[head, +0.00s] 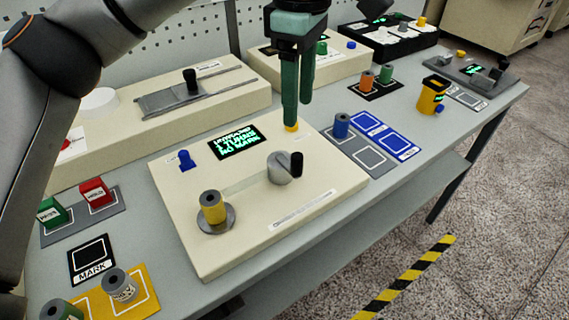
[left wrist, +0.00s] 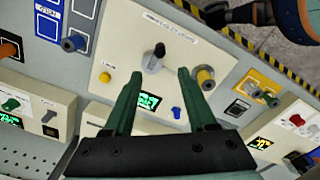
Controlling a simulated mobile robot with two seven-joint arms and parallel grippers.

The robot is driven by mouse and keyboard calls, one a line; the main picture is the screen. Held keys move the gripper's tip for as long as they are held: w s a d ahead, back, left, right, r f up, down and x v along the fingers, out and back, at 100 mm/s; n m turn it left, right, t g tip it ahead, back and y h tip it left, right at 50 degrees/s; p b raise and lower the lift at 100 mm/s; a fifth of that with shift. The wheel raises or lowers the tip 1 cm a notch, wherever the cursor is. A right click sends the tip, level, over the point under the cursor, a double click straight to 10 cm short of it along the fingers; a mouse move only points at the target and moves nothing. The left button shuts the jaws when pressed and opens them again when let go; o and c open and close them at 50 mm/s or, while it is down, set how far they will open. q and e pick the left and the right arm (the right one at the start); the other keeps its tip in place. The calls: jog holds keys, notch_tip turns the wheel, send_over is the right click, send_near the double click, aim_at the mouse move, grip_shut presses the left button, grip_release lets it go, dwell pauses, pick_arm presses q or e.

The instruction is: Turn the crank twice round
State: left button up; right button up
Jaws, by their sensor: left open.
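The crank is a grey round hub (head: 279,170) with an upright black handle (head: 297,164) on a cream winding box (head: 240,230). The handle points to the hub's right side in the head view. In the left wrist view the crank (left wrist: 153,60) lies beyond and between the fingertips. A yellow spool (head: 212,208) stands on the spindle plate at the box's front left. My left gripper (head: 297,115) is open, with green fingers pointing down above the back of the box. It is apart from the crank, and nothing is between its fingers. My right gripper is not visible.
The box also carries a green-lit display (head: 235,142), a blue switch (head: 185,160) and a yellow button (head: 291,127). A blue spool (head: 341,126) stands close to its right. A slider box (head: 150,125) is behind. Red (head: 96,194) and green blocks are at left.

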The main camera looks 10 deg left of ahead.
aim_at(297, 156)
pick_arm(q)
jog(key=s+f+n+t+b, duration=0.15)
jog(key=n+b, duration=0.25)
jog(key=n, duration=0.6)
jog(key=s+n+t+b, duration=0.3)
jog(key=n+b, duration=0.1)
jog(key=n, duration=0.7)
jog(key=b+x, duration=0.1)
jog(key=x, duration=0.9)
jog(key=shift+d, duration=0.1)
jog(key=shift+x, duration=0.8)
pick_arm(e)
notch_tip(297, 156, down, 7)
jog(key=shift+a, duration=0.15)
pick_arm(q)
jog(key=shift+c, duration=0.2)
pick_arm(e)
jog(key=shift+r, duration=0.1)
pick_arm(q)
jog(key=c, duration=0.6)
grip_shut()
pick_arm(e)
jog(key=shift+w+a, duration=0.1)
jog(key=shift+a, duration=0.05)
